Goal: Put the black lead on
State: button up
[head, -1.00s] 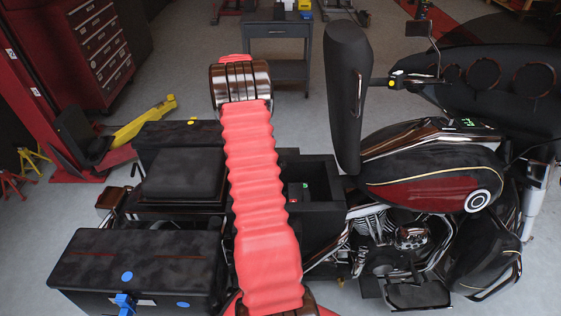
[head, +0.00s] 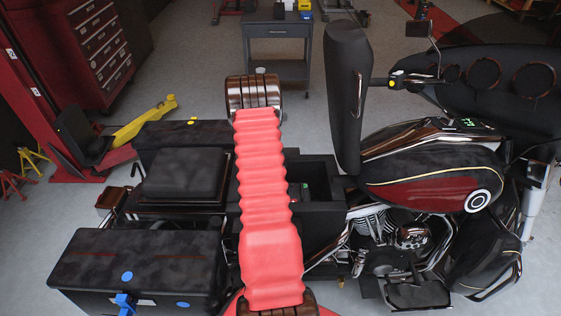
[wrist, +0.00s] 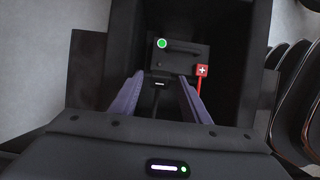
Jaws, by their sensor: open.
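In the wrist view, my gripper (wrist: 160,82) points down into a dark bay, its two purple-grey fingers apart. Between the fingertips is a small black end with a pale dash, which looks like the black lead (wrist: 158,86); a dark strand runs from it toward the camera. I cannot tell whether it touches anything. Beyond it is a black battery (wrist: 178,57) with a round green mark. A red lead (wrist: 202,71) with a white plus sits at the battery's right corner, outside the right finger. In the head view my arm hides the gripper and part of the bay.
The bay's black walls (wrist: 235,60) stand close around the gripper. In the head view, the tipped-up seat (head: 346,95) stands right of the bay (head: 322,185), beside the red and black tank (head: 430,175). Hard cases (head: 140,268) lie to the left.

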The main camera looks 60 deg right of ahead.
jog(key=shift+c, duration=0.7)
grip_shut()
